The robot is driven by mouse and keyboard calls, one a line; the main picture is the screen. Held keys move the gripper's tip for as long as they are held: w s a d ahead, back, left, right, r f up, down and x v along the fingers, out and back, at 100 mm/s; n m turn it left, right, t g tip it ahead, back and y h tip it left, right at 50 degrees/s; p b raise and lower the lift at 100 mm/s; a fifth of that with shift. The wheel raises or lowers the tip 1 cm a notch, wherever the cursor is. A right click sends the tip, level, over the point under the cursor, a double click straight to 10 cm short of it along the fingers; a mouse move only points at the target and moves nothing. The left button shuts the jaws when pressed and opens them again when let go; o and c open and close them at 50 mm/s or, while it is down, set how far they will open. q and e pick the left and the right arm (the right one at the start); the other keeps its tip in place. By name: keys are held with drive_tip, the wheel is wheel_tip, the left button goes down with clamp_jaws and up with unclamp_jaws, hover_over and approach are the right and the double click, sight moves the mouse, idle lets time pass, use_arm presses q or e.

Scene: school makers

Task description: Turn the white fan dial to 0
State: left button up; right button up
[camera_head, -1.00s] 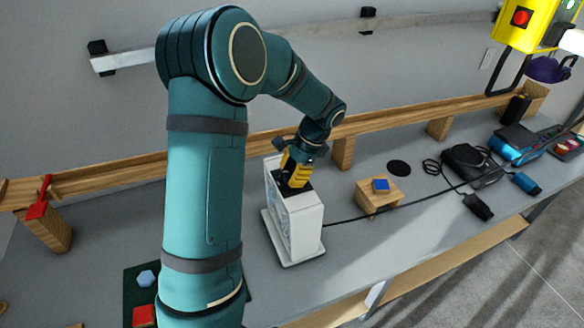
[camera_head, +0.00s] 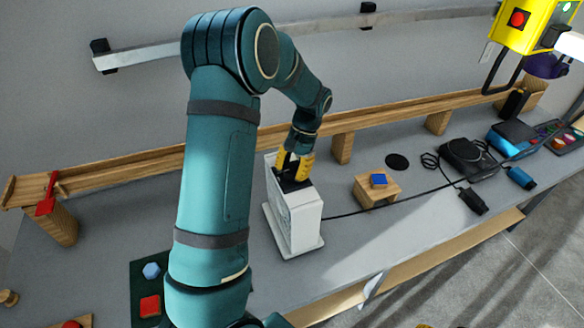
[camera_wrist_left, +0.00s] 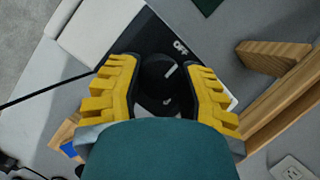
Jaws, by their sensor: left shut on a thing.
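The white fan (camera_head: 307,222) stands upright on the grey bench, with a black control panel on top. In the left wrist view, the round black dial (camera_wrist_left: 155,78) has a white pointer line slanting up and to the right. The word OFF is printed on the panel just above and right of the dial. My left gripper (camera_head: 293,178) reaches down onto the panel. Its yellow fingers (camera_wrist_left: 167,78) are shut on the dial from both sides. The 0 mark cannot be made out. Small yellow tips at the bottom edge of the head view seem to be my right gripper (camera_head: 438,326), mostly cut off.
A black cable (camera_head: 345,213) runs from the fan across the bench. A wooden rail (camera_head: 400,107) runs behind it. Black and blue devices lie at the right. A green mat (camera_head: 149,281) with coloured pieces lies front left.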

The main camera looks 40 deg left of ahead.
use_arm(q)
drive_tip(key=shift+s+f, duration=0.1)
drive_tip(key=shift+f, duration=0.05)
drive_tip(key=o, duration=1.2)
drive_tip(key=v, duration=1.2)
